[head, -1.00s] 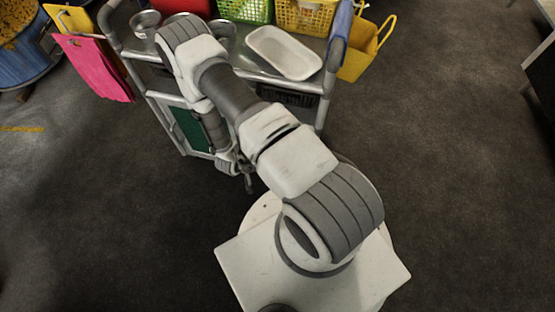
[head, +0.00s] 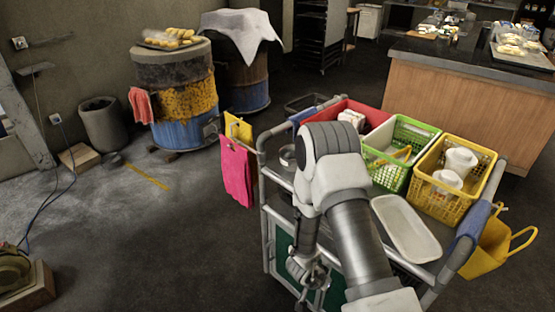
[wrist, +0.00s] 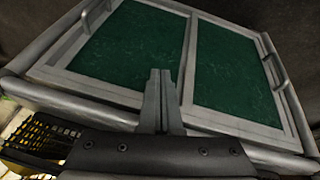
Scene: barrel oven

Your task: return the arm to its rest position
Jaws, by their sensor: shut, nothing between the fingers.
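My arm (head: 355,230) is bent, with its elbow raised in front of the grey cart and its forearm hanging down. My gripper (wrist: 160,75) shows in the wrist view with its two fingers together and nothing between them. In the head view it hangs low by the cart's near side, partly hidden by my arm and too small to make out the fingers. The cart's green panels (wrist: 235,75) in pale frames lie beyond the fingertips in the wrist view. I cannot tell how far apart they are.
The cart carries a red bin (head: 372,112), a green basket (head: 392,172), a yellow basket (head: 455,200) and a white tray (head: 405,228). A pink cloth (head: 236,172) hangs at its left. A barrel oven (head: 178,95) stands behind left. Floor left of the cart is open.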

